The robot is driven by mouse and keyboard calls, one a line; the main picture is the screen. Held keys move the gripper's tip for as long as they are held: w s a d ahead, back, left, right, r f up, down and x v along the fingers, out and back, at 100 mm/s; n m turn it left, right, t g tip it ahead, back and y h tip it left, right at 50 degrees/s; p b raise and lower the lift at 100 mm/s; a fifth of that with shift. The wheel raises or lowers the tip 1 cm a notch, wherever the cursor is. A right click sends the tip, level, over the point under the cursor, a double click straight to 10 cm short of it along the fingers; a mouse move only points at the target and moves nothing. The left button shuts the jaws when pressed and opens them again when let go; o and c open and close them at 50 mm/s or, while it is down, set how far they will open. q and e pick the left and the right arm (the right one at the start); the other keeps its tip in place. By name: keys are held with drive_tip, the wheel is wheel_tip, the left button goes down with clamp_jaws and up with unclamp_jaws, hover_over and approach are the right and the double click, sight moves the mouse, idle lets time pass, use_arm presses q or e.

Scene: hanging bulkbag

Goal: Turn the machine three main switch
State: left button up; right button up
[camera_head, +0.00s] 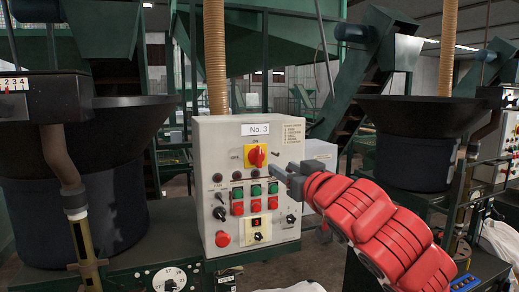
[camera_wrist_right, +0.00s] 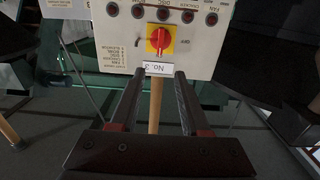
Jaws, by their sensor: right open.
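The machine three main switch (camera_head: 257,156) is a red rotary knob on a yellow square plate, high on the beige control panel (camera_head: 210,150) labelled "No. 3" (camera_head: 255,129). Its handle looks roughly upright. My right gripper (camera_head: 284,174) is just right of and below the switch in the head view. In the right wrist view, which shows the panel upside down, the switch (camera_wrist_right: 159,39) lies ahead of the right gripper (camera_wrist_right: 160,76), roughly between the lines of its fingers. The fingers are apart, empty and not touching the knob. My left gripper is not in view.
Below the switch are green and red push buttons (camera_head: 238,200), black selector knobs (camera_head: 219,213), a red button (camera_head: 222,239) and a small display (camera_head: 257,222). Dark hoppers (camera_head: 75,165) stand left and right (camera_head: 415,140) of the panel. A tan hose (camera_head: 215,60) rises behind it.

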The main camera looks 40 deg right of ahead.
sight(260, 153)
drive_tip(key=p+x, duration=0.3)
drive_tip(key=x, duration=0.3)
drive_tip(key=p+x, duration=0.3)
drive_tip(key=x, duration=0.3)
drive_tip(key=shift+w+r+p, duration=0.25)
drive_tip(key=shift+p, duration=0.15)
drive_tip(key=shift+w+d+f, duration=0.1)
drive_tip(key=shift+w+d, duration=0.05)
drive_tip(key=shift+w, duration=0.5)
drive_tip(key=shift+c, duration=0.3)
clamp_jaws()
